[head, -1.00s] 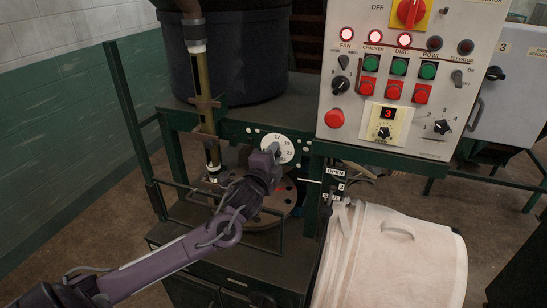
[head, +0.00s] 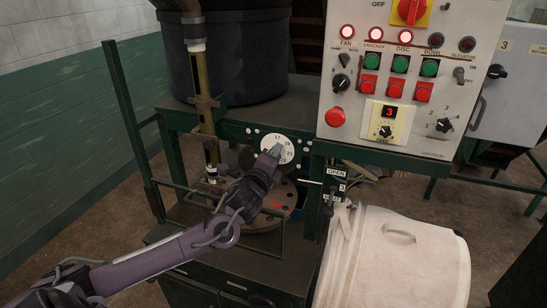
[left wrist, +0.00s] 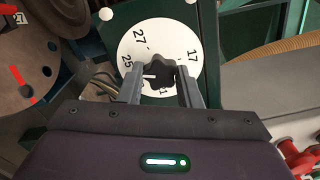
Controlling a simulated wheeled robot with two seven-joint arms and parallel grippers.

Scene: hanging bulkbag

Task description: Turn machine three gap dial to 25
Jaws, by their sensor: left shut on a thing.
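The gap dial (head: 285,140) is a round white plate with numbers on the green frame, left of the control panel. In the left wrist view its plate (left wrist: 165,32) shows 27, 25 and 17; other numbers are partly hidden. Its black lobed knob (left wrist: 160,71) sits between the fingers of my left gripper (left wrist: 161,88). A white mark on the knob points left, close to the 25. The left gripper also shows in the head view (head: 273,153), shut on the knob. My right gripper is not in view.
The control panel (head: 345,125) with lit lamps and a display reading 3 stands right of the dial. A round plate with holes (head: 285,196) lies below it. A brown post (head: 204,85) stands left.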

